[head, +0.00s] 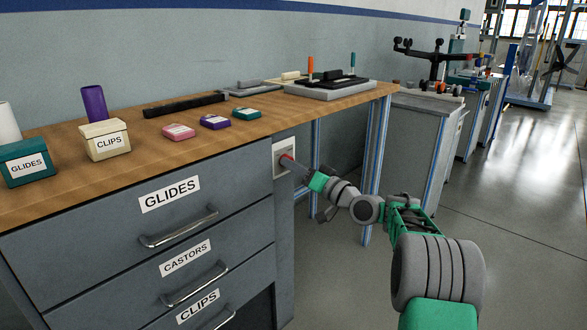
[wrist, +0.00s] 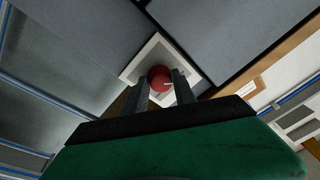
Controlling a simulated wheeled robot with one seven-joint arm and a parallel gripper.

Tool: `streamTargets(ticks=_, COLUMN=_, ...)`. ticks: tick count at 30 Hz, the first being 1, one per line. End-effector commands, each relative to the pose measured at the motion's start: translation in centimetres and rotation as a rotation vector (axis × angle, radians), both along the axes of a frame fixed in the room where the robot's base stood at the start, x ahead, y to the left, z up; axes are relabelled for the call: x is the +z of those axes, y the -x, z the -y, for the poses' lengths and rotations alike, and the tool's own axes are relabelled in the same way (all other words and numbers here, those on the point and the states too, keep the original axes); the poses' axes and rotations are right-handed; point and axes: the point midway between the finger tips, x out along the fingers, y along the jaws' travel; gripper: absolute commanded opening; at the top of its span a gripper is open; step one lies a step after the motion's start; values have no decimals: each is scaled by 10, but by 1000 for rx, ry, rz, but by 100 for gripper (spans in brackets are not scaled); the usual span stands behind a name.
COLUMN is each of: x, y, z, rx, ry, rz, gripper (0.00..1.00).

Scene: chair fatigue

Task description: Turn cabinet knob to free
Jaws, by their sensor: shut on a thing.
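The cabinet knob is a small round red knob (wrist: 160,78) on a light square plate (wrist: 135,72) in the wrist view. In the head view the plate (head: 278,150) sits on the cabinet's right part, just under the worktop edge, and only a bit of the red knob (head: 287,157) shows. My gripper (wrist: 162,88) has one dark finger on each side of the knob and is shut on it. A short light mark shows on the knob's face. In the head view my gripper (head: 297,168) reaches the plate from the right.
The grey cabinet has drawers labelled GLIDES (head: 170,194), CASTORS (head: 186,256) and CLIPS (head: 198,304), all with bar handles. The wooden worktop (head: 60,205) above carries labelled boxes, small coloured boxes and a grey tray. Blue-edged legs (head: 372,180) stand behind my arm. Open floor lies to the right.

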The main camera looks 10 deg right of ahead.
Motion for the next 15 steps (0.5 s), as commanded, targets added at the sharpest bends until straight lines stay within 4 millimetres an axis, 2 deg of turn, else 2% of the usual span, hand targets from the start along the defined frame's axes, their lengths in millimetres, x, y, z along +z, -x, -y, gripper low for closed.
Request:
streamTargets(ticks=5, x=-1, y=0, z=-1, rx=3, ry=0, rz=-3, gripper=0)
streamTargets(ticks=6, x=-1, y=0, z=-1, rx=3, ry=0, rz=-3, gripper=35)
streamTargets(ticks=13, x=-1, y=0, z=0, rx=1, ry=0, rz=-1, gripper=54)
streamTargets(ticks=15, x=0, y=0, z=0, rx=1, ry=0, rz=-1, gripper=54)
